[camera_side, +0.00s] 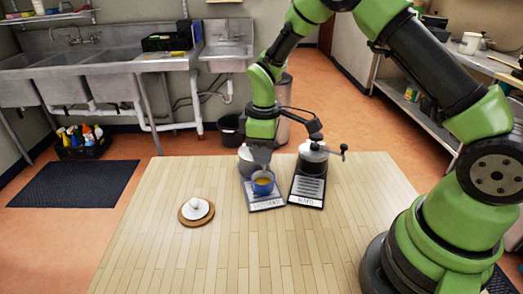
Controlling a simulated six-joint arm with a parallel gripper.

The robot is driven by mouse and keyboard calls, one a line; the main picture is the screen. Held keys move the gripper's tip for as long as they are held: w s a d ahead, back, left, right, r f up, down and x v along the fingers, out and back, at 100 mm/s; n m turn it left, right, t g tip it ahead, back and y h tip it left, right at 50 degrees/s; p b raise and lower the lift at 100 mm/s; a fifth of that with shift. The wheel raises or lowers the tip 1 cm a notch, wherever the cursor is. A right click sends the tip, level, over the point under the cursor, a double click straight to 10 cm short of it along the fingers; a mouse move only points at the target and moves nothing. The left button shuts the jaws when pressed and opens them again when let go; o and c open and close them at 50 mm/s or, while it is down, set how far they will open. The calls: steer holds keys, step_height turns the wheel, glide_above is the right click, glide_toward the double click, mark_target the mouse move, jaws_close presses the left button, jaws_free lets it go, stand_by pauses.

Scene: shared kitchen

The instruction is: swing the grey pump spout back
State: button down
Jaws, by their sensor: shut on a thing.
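A grey-white pump container (246,161) stands on the left labelled base plate (266,205), near the middle of the table. My gripper (262,165) points down beside it, over the back of a blue cup (263,187) with orange-yellow contents. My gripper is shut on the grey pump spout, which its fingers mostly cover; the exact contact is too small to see. The cup stands upright on the front of the plate, below the gripper.
A crank device (313,160) stands close on the right on its own dark labelled plate (308,190), its handle (343,150) sticking out right. A white lidded piece (195,207) sits on a round wooden board (182,218) at left. The table's (230,260) front is clear.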

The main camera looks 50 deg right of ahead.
steer(key=d+n, duration=0.2)
steer(key=n, duration=0.1)
steer(key=shift+s, duration=0.35)
steer(key=w+d+n, duration=0.1)
steer(key=d+n, duration=0.5)
steer(key=n, duration=0.5)
steer(key=shift+w, duration=0.35)
steer(key=c, duration=1)
jaws_free()
